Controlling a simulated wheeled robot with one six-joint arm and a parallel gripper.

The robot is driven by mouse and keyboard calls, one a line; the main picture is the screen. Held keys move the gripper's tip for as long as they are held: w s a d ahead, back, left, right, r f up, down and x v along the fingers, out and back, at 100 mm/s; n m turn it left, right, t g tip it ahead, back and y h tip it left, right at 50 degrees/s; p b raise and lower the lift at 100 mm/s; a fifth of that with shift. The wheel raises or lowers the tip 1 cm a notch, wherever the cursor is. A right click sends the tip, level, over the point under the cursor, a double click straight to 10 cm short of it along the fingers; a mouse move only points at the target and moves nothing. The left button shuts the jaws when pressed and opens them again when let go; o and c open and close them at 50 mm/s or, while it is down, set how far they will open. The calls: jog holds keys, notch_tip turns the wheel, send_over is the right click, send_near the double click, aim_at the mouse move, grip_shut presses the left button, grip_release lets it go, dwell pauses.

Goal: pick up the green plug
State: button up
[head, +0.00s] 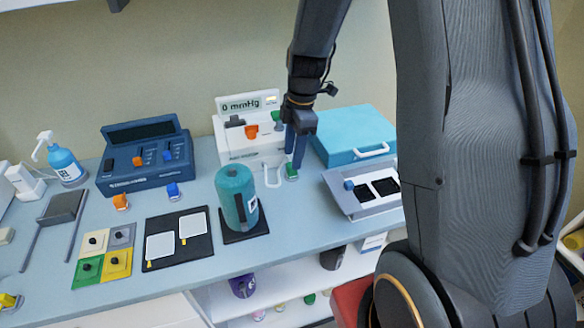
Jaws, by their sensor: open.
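A small green plug (292,173) stands on the pale blue counter, to the right of the teal bottle and in front of the white pressure device. My gripper (294,159) reaches down from above, with its blue fingers pointing at the counter. The fingers are open and their tips are just above or around the green plug; I cannot tell which, or whether they touch it. Part of the plug's top is hidden by the fingers. Another small green piece (277,117) is on the white device, behind my gripper.
The white device (232,145) reads "0 mmHg" and stands behind. A teal bottle (236,192) stands on a dark mat left of the gripper. A blue case (352,131) and grey tray (341,196) lie to the right. A dark blue console (145,155) is further left.

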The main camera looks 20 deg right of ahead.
jog(key=f, duration=0.1)
jog(key=f+p, duration=0.1)
jog(key=f, duration=0.1)
jog(key=shift+s+a+p, duration=0.2)
jog(key=shift+p, duration=0.1)
jog(key=shift+a+f, duration=0.1)
jog(key=shift+f, duration=0.65)
jog(key=c, duration=0.9)
